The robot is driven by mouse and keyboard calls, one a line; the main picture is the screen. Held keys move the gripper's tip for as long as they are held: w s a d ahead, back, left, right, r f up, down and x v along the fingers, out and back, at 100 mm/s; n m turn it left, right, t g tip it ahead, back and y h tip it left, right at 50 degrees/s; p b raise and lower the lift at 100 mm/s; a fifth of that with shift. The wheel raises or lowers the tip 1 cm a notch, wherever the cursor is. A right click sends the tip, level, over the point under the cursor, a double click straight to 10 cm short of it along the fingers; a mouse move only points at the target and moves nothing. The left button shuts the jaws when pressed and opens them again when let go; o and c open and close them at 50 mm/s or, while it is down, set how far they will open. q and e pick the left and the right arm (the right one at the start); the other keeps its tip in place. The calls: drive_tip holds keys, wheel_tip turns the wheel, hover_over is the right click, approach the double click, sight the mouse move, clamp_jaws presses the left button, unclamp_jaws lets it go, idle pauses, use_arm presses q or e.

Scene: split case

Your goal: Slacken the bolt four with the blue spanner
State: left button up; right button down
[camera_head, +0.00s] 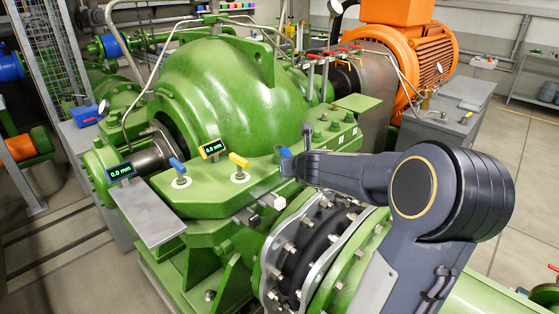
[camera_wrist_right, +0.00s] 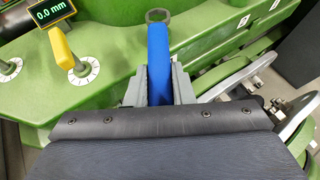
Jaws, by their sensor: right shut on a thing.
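My right gripper (camera_head: 291,166) reaches in from the right over the green split casing. It is shut on the blue spanner (camera_head: 284,152). In the right wrist view the spanner's blue handle (camera_wrist_right: 158,50) stands between the two grey fingers (camera_wrist_right: 159,88), and its grey ring end (camera_wrist_right: 157,15) points away from the gripper. The ring end shows over the green flange, with no bolt seen inside it. Several green bolts (camera_head: 335,126) stand on the casing flange to the right of the spanner. Their labels are too small to read, so I cannot tell which is bolt four. My left gripper is not in view.
A yellow knob (camera_head: 238,160) and a blue knob (camera_head: 178,165) stand on the flange, beside two displays (camera_head: 213,148) reading 0.0 mm. Red-topped rods (camera_head: 325,60) rise behind the bolts. An orange motor (camera_head: 410,60) stands behind.

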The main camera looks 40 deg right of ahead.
drive_tip(key=shift+f, duration=0.15)
drive_tip(key=shift+f+b, duration=0.45)
drive_tip(key=shift+b, duration=0.15)
drive_tip(key=shift+f+b, duration=0.35)
drive_tip(key=shift+b, duration=0.05)
idle(0.4)
idle(2.2)
drive_tip(key=shift+s+d+r+n+t+y+p, duration=0.1)
drive_tip(key=shift+d+r+n+t+y+p, duration=0.15)
drive_tip(key=shift+d+n+y, duration=0.2)
drive_tip(key=shift+s+d+r+n+t+y+p, duration=0.15)
drive_tip(key=shift+d+n+t+y+p, duration=0.15)
drive_tip(key=shift+d+n+y, duration=0.15)
drive_tip(key=shift+s+f, duration=0.15)
drive_tip(key=shift+f, duration=0.1)
idle(1.1)
